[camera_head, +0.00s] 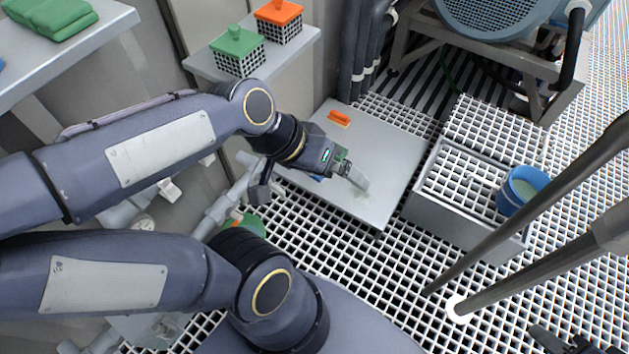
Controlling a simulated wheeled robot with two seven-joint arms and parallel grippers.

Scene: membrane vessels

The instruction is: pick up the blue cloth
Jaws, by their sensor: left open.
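My left gripper (352,176) is open and reaches over a low grey table (395,150) in the middle of the view. A small patch of blue (317,178), which may be the blue cloth, shows beside the gripper's wrist at the table's left side. The gripper and wrist hide most of it, so its shape and any contact are unclear. Something green shows just behind the fingers. Another sliver of blue (2,64) shows at the left picture edge on the upper shelf.
An orange block (339,118) lies at the table's back. Green folded cloths (48,16) lie on the upper left shelf (75,52). Baskets with a green lid (236,41) and an orange lid (279,12) stand nearby. A blue bucket (520,190) and rails (545,200) are at right.

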